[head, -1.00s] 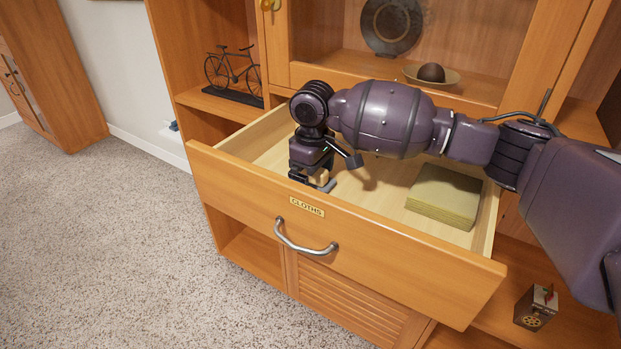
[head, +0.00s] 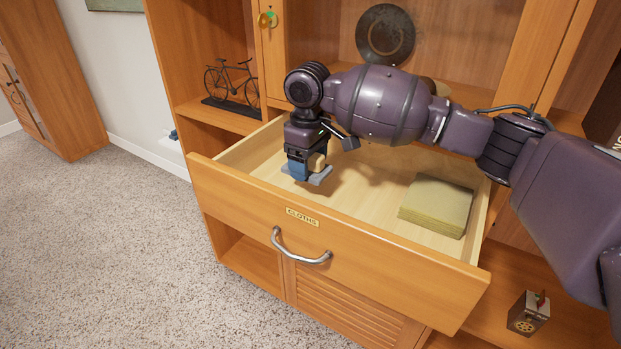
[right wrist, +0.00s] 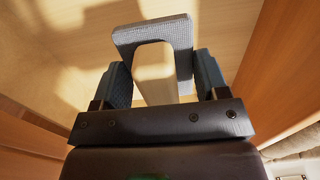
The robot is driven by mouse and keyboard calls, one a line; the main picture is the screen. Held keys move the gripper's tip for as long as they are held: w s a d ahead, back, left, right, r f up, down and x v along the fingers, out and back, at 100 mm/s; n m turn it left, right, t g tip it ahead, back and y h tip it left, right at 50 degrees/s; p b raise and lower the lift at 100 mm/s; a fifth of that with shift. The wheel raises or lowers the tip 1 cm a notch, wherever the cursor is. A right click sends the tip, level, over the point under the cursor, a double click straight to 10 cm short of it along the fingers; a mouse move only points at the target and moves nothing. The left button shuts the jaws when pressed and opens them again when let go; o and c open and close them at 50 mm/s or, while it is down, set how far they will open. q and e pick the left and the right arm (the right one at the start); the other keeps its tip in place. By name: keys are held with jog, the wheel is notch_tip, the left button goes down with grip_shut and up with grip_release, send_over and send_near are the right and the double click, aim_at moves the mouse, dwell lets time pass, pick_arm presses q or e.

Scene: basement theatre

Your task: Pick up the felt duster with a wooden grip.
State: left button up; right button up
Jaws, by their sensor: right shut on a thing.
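The felt duster (head: 319,178) has a pale wooden grip and a flat grey felt pad. My right gripper (head: 304,172) is shut on the wooden grip, and the duster hangs below it over the left part of the open drawer (head: 250,205). In the right wrist view the duster's wooden grip (right wrist: 155,75) stands between the two dark fingers, with the grey pad beyond it. The pad seems to be above the drawer floor. My left gripper is not in view.
A stack of yellowish cloths (head: 437,203) lies in the drawer's right part. The drawer front has a metal handle (head: 300,249) and a "CLOTHS" label. A bicycle model (head: 229,84) stands on the left shelf. A small box (head: 527,313) is at lower right.

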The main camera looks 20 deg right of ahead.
notch_tip(320, 180, up, 14)
jog(key=p, duration=0.2)
jog(key=shift+f, duration=0.2)
